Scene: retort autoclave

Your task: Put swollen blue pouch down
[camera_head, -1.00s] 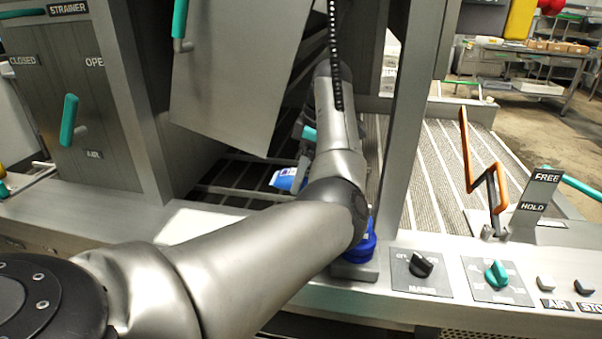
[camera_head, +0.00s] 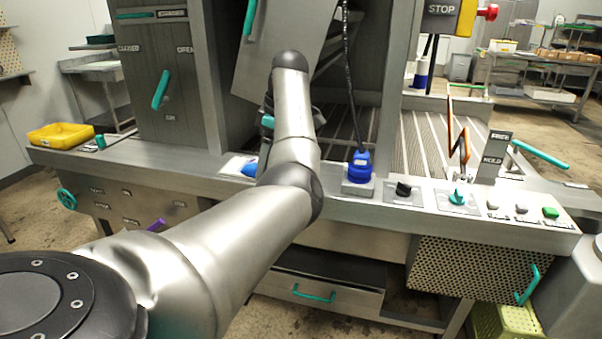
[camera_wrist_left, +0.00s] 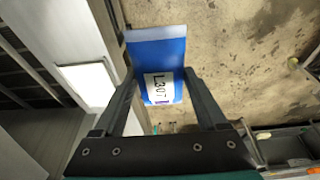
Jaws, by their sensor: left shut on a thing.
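The blue pouch (camera_wrist_left: 158,62) shows in the left wrist view, with a paler top band and a white label reading L307. My left gripper (camera_wrist_left: 159,82) is shut on it, one dark finger at each side. Concrete floor shows behind the pouch in that view. My arm hides most of the gripper there. Whether the pouch touches the ledge cannot be told. My right gripper is in neither view.
A yellow tray (camera_head: 61,134) sits at the ledge's left end. A blue plug (camera_head: 359,167) with a black cable stands right of my arm. Beyond it are knobs, buttons and an orange lever (camera_head: 457,135). A tilted metal panel (camera_head: 283,50) hangs behind my forearm.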

